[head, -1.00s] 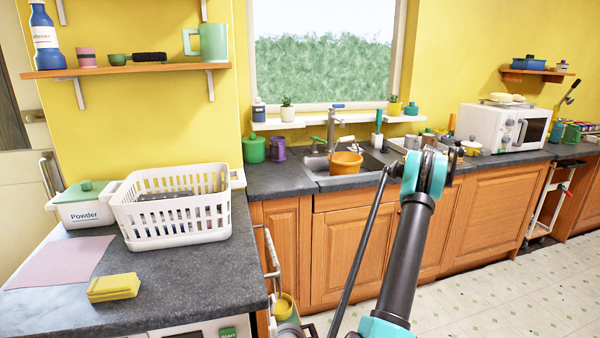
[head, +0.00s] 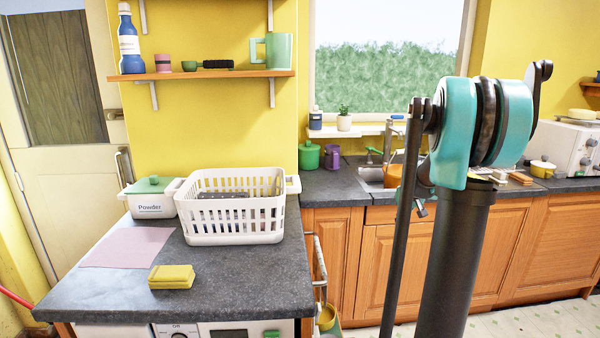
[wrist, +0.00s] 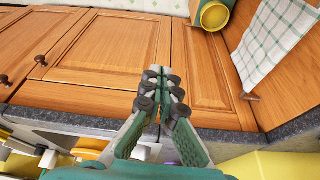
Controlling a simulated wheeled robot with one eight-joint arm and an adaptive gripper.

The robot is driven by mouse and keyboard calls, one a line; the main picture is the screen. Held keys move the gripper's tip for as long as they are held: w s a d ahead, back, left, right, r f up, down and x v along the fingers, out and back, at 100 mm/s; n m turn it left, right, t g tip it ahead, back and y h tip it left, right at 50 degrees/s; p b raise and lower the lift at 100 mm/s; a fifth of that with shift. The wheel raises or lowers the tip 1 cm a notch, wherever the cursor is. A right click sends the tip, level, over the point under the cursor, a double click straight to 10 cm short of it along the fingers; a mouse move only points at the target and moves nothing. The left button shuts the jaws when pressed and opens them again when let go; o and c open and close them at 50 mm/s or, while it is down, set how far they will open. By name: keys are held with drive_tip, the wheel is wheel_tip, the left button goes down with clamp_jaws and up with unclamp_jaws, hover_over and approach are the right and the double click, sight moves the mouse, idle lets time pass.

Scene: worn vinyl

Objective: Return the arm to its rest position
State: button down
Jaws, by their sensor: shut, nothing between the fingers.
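My arm stands on the right side of the head view, its dark link upright and its teal joint (head: 485,120) raised in front of the sink counter. The fingers appear apart from these surfaces.
The near counter (head: 235,280) holds a white basket (head: 235,238), a powder box (head: 150,205), a pink cloth (head: 125,247) and a yellow sponge (head: 172,276). A shelf (head: 215,74) hangs above. A checked towel (wrist: 275,45) hangs near a yellow-rimmed container (wrist: 214,15).

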drive_tip(key=s+a+f, duration=0.3)
drive_tip(key=s+a, duration=0.2)
drive_tip(key=s, duration=0.5)
drive_tip(key=s+a+f, duration=0.4)
drive_tip(key=s+a, duration=0.2)
drive_tip(key=s, duration=0.5)
drive_tip(key=s+a+f, duration=0.3)
drive_tip(key=s+a, duration=0.2)
drive_tip(key=s, duration=0.5)
drive_tip(key=shift+s+a+f, duration=0.15)
drive_tip(key=shift+s+a, duration=0.1)
